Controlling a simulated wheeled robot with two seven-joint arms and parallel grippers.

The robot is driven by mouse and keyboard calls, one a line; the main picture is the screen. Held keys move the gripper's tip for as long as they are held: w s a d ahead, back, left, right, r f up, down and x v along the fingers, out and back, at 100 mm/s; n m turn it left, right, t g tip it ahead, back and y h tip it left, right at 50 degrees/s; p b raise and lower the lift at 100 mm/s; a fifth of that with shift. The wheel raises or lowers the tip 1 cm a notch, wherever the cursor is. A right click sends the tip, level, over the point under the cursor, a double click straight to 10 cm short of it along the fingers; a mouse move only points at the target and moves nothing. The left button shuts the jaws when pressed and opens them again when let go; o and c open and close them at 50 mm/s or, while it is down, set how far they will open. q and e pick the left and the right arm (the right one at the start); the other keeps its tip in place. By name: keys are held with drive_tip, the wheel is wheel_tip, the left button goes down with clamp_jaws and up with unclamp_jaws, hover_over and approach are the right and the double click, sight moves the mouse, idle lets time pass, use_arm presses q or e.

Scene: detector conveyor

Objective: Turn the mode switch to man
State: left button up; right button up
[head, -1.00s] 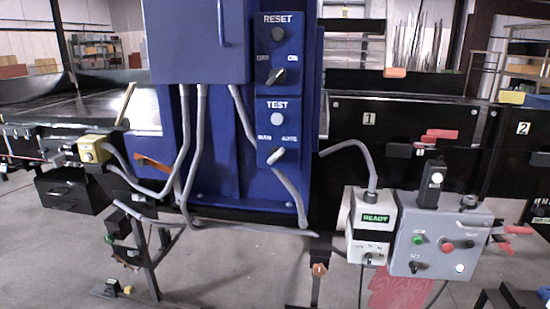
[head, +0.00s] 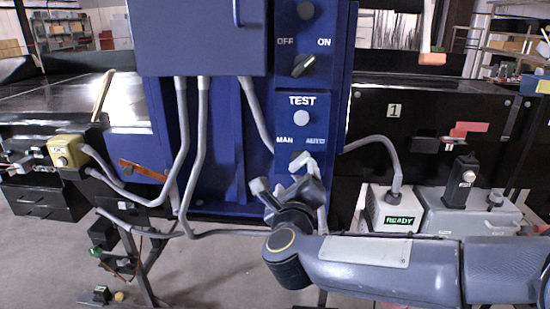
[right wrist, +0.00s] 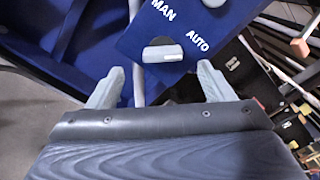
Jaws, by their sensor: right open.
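The mode switch (right wrist: 163,52) is a dark round knob with a light grey handle, below the MAN and AUTO labels on a blue panel (head: 301,130). Its handle appears turned to the AUTO side. In the head view my right gripper (head: 286,177) is in front of the switch and hides most of it. In the right wrist view the open fingers (right wrist: 161,77) stand to either side of the knob, a little short of it. They appear apart from it, with nothing held. My left gripper is not in view.
Above are the TEST button (head: 301,118) and the OFF/ON switch (head: 303,66). Grey conduits (head: 187,130) run down the left of the panel. A white READY box (head: 392,206) and a grey control box (head: 470,212) stand at right, behind my right arm.

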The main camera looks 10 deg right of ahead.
sight(298, 164)
drive_tip(key=p+x, duration=0.2)
drive_tip(key=x, duration=0.5)
drive_tip(key=shift+w+d, duration=0.2)
drive_tip(key=shift+d, duration=0.05)
drive_tip(key=c, duration=1)
